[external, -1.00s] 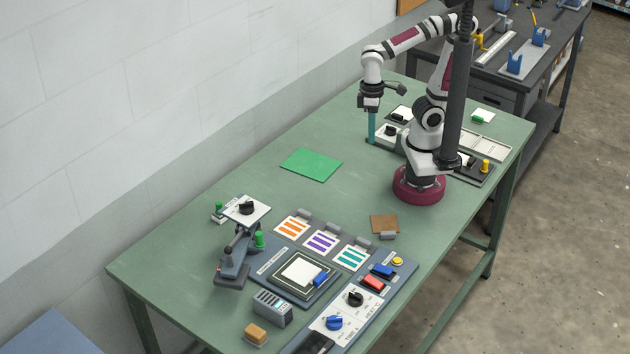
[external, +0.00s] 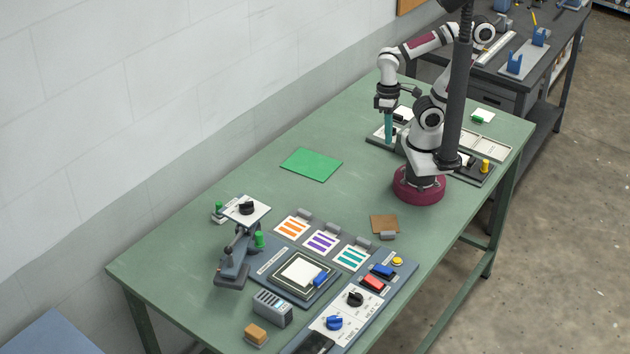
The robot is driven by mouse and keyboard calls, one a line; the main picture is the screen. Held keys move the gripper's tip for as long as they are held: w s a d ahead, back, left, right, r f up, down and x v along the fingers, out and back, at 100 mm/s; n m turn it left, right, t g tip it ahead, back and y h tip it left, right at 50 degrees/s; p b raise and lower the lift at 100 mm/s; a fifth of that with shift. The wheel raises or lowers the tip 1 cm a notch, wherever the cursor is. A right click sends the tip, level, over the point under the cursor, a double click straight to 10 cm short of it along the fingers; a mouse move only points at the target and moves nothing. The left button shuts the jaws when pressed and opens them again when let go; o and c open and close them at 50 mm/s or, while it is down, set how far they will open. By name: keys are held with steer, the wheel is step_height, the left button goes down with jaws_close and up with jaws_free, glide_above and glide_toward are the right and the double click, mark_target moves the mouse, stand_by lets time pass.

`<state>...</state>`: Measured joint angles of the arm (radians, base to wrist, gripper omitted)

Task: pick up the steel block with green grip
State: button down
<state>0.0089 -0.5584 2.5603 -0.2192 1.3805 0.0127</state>
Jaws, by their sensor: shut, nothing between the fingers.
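A small pale block with an upright green grip (external: 218,211) stands on the green table at the left, beside the press's white plate; it looks like the steel block, but it is too small to be sure. A second green upright piece (external: 259,240) shows by the grey press arm. My gripper (external: 389,138) is at the far end of the table, pointing down with its teal fingers shut and empty. It is over the near edge of a tray of parts, well away from both green pieces. Whether the fingertips touch anything there cannot be told.
The grey press (external: 234,264) stands at the left near end. Cards, a framed white pad (external: 302,271) and a control panel (external: 345,310) fill the near end. A green sheet (external: 311,164) lies mid-table with bare table around it. A dark post rises by my base.

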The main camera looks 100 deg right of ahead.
stand_by(0.3)
steer(key=c, duration=0.6)
jaws_free()
steer(key=w+d+f+n+t+h, duration=0.1)
steer(key=w+f+n+t, duration=0.2)
steer(key=w, duration=1)
steer(key=w+d+f+t+h, duration=0.15)
steer(key=w+f+t, duration=0.25)
steer(key=w, duration=0.9)
steer(key=w+a+f+n+t, duration=0.1)
steer(key=w+f, duration=0.3)
steer(key=w, duration=0.5)
steer(key=w+a+f+n+t+y, duration=0.1)
steer(key=w+f+t, duration=0.2)
steer(key=w, duration=0.6)
steer(key=w+a+f+n+t+y, duration=0.1)
steer(key=w+a+f+t, duration=0.1)
steer(key=w+f, duration=0.4)
steer(key=shift+w+f+n+t, duration=0.15)
steer(key=shift+w+n, duration=0.05)
steer(key=shift+w, duration=0.6)
steer(key=shift+w+f+n+t, duration=0.1)
steer(key=shift+w+n+t, duration=0.1)
steer(key=shift+w, duration=0.55)
